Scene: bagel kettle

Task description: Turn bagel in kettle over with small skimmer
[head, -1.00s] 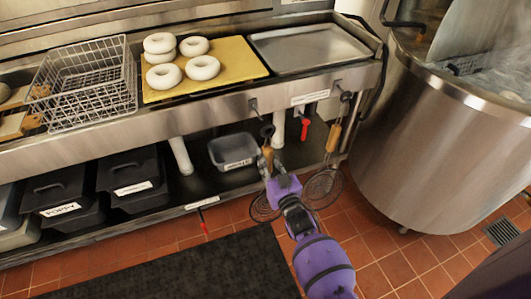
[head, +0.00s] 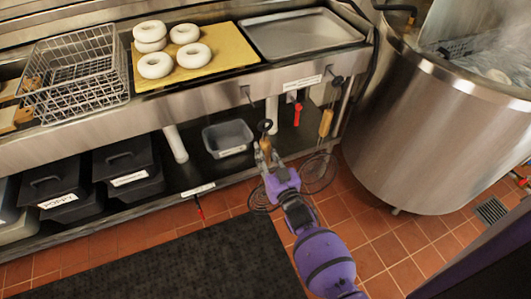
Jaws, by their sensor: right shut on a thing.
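My right gripper (head: 265,163) is shut on the wooden handle of a skimmer (head: 266,145). The black ring at the top of this handle shows a little below and right of a rail hook (head: 249,98), apart from it in the picture. Its round mesh is partly hidden behind my gripper, low over the floor. A second skimmer (head: 325,122) hangs to the right, its mesh bowl behind my wrist's right side. The big steel kettle (head: 440,130) stands at the right with steam at its top. I cannot make out a bagel inside it. My left gripper is not in view.
Several white bagels (head: 155,65) sit on a yellow board (head: 225,55) beside a wire basket (head: 80,85) and a metal tray (head: 300,35). Black bins (head: 125,170) and a grey tub (head: 228,138) stand on the lower shelf. A dark mat (head: 180,265) covers the floor in front.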

